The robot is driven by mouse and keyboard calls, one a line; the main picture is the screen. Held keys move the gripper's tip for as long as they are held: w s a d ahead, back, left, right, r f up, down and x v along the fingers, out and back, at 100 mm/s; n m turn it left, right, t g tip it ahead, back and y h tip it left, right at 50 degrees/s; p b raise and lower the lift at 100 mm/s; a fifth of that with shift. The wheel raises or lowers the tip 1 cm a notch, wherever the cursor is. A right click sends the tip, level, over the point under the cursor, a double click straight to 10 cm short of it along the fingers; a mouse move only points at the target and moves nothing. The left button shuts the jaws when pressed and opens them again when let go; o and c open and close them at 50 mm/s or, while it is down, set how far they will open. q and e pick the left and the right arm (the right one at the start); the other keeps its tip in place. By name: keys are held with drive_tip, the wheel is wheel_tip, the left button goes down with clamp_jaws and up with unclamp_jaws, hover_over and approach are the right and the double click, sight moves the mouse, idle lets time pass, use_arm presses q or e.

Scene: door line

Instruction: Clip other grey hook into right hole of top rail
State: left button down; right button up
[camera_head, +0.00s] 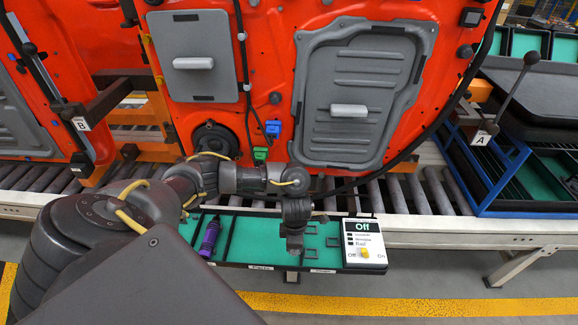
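My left arm comes in from the lower left, and its dark gripper (295,250) points down over the green-lined tray (235,240) in front of the conveyor. Its fingers are small and dark, so I cannot tell whether they are open or hold anything. I cannot make out a grey hook in or beside the gripper. The red door (270,55) stands upright behind the tray. I cannot make out its top rail or the right hole. My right gripper is not in view.
A purple tool (210,238) lies in the tray's left part. A switch box (364,244) reading "Off" stands at its right end. Grey roller conveyor (440,190) runs behind. Blue-framed racks (490,165) stand at the right. The floor in front is clear.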

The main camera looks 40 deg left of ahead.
use_arm(q)
drive_tip(key=shift+w+a+f, duration=0.25)
drive_tip(key=shift+a+f, duration=0.5)
drive_tip(key=shift+f, duration=0.3)
drive_tip(key=shift+a+f, duration=0.25)
drive_tip(key=shift+w+a+f, duration=0.1)
drive_tip(key=shift+a+f, duration=0.15)
drive_tip(key=shift+f, duration=0.7)
drive_tip(key=shift+w+a+f, duration=0.1)
drive_tip(key=shift+a+f, duration=0.1)
drive_tip(key=shift+f, duration=0.75)
drive_tip(key=shift+f+b, duration=0.2)
drive_tip(key=shift+b, duration=0.15)
drive_tip(key=c, duration=1.1)
unclamp_jaws()
